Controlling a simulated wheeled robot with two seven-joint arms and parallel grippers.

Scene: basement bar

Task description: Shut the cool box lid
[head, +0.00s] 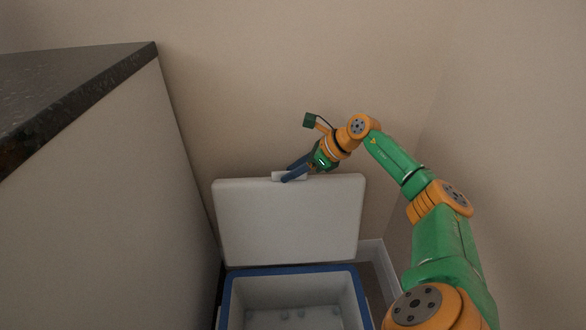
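The cool box (230,300) stands on the floor at the bottom centre, with a blue rim and a pale interior. Its white lid (288,222) stands raised, close to upright, at the back of the box. A small pale tab (278,175) sits at the middle of the lid's top edge. My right gripper (287,173) is at this tab, with its two dark blue fingers visibly spread. One finger crosses in front of the tab and the other is above and behind it; I cannot tell whether they touch it. My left gripper is not in view.
A counter with a dark stone top (80,85) and a pale side panel stands close on the left of the box. A beige wall (250,90) is behind the lid, and another wall (510,130) is on the right. Several small round marks show on the box floor.

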